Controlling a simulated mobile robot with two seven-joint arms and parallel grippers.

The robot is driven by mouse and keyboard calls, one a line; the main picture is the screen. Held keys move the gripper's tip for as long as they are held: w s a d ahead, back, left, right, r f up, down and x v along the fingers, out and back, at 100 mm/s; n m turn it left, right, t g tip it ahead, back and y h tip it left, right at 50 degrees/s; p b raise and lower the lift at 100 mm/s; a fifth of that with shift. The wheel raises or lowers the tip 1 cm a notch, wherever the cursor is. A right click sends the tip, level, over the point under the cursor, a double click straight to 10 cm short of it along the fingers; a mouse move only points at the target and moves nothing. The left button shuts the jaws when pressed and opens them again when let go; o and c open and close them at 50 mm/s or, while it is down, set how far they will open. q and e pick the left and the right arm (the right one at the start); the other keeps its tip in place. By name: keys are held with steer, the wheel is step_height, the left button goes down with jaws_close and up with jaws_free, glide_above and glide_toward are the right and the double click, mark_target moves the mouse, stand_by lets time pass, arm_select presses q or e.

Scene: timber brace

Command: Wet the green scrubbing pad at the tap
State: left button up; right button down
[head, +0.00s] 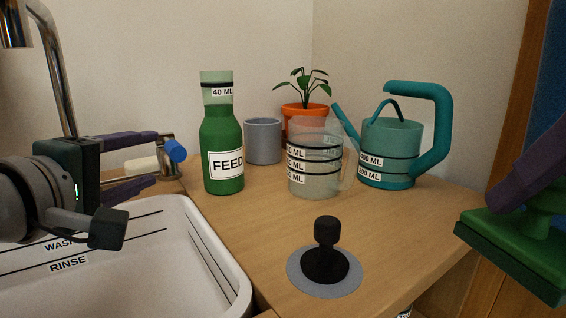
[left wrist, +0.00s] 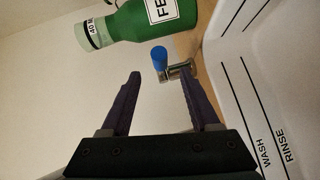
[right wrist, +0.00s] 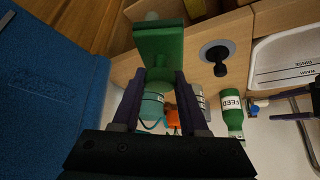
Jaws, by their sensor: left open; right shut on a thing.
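The green scrubbing pad (head: 515,250) has a dark underside and a green grip on top. My right gripper (right wrist: 158,78) is shut on the pad's grip, and the pad also shows in the right wrist view (right wrist: 160,42). It is held at the right of the head view, away from the sink. The tap (head: 52,65) is a curved metal pipe at the far left, with a blue-ended lever (head: 175,150) beside it. My left gripper (head: 160,160) is open at the lever. In the left wrist view the blue end (left wrist: 159,57) stands just beyond and between the fingertips; contact cannot be told.
The white sink basin (head: 200,225) is marked WASH and RINSE. On the counter stand a green FEED bottle (head: 222,150), grey cup (head: 263,140), potted plant (head: 304,115), clear measuring jug (head: 315,165), teal watering can (head: 390,150) and black plunger-like stopper (head: 325,255) on a grey disc.

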mark_target(171, 146)
arm_select(q)
steer(key=b+x, duration=0.5)
steer(key=x, duration=0.5)
steer(key=shift+w+f, duration=0.1)
steer(key=shift+w, duration=0.1)
arm_select(e)
step_height(171, 146, down, 5)
steer(key=shift+a+f, duration=0.1)
arm_select(q)
steer(key=shift+w+d, duration=0.15)
steer(key=shift+w, duration=0.5)
arm_select(e)
steer(key=shift+f, duration=0.25)
arm_select(q)
jaws_close()
arm_select(e)
steer(key=shift+r, duration=0.1)
